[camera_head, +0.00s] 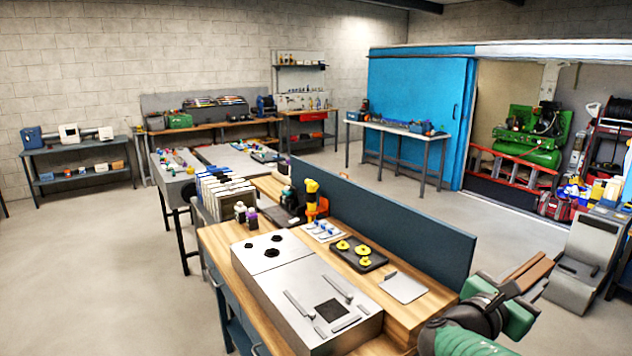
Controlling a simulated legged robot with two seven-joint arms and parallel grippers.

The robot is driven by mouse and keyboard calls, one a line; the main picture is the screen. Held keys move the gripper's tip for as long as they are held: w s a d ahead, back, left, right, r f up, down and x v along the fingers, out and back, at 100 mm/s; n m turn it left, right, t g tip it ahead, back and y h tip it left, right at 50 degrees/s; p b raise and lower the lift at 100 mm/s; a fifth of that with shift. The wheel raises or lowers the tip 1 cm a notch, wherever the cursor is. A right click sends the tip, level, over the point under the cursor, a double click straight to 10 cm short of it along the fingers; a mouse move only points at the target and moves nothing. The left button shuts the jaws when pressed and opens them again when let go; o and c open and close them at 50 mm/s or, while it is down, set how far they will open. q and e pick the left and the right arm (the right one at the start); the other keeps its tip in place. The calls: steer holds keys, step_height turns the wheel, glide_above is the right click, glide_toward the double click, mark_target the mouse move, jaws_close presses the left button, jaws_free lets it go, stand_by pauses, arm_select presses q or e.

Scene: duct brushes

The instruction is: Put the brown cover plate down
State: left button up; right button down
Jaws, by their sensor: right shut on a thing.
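The brown cover plate (529,275) is at the lower right, raised and tilted, seen as narrow brown strips. My right gripper (511,288), green and black, is shut on it. The gripper hides part of the plate. The gripper and plate are to the right of the wooden workbench (411,311), near its right end. My left gripper is not in view.
A metal box (291,283) with holes and a dark square opening stands on the workbench. A black tray (359,254) with yellow discs and a grey plate (404,287) lie beside it. A dark blue panel (400,225) stands along the bench's back edge.

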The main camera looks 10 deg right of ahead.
steer(key=s+d+f+m+g, duration=0.1)
steer(key=s+f+m+g, duration=0.25)
steer(key=f, duration=0.45)
steer(key=s+d+f+m+g+h, duration=0.1)
steer(key=s+f+m+g, duration=0.1)
steer(key=s+f+g, duration=0.5)
steer(key=s+d+f+m+g, duration=0.1)
steer(key=s+f+m+g, duration=0.15)
steer(key=f, duration=0.75)
steer(key=s+a+f+m+g+y, duration=1.1)
steer(key=f+m+g+y, duration=0.1)
steer(key=f, duration=0.1)
steer(key=w+a+f+m+t+y, duration=0.2)
steer(key=a+m+t+y, duration=0.5)
steer(key=a+m+y, duration=1.05)
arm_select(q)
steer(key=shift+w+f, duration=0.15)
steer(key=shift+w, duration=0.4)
arm_select(e)
steer(key=w+m+t+h, duration=0.1)
steer(key=w+m+t, duration=0.6)
steer(key=t, duration=0.6)
steer(key=w+d+f+m+t+h, duration=0.1)
steer(key=w+m+t+h, duration=0.1)
steer(key=w+m+t, duration=0.6)
steer(key=m+t, duration=0.1)
steer(key=t, duration=0.4)
steer(key=shift+w+d, duration=0.15)
steer(key=shift+d, duration=0.05)
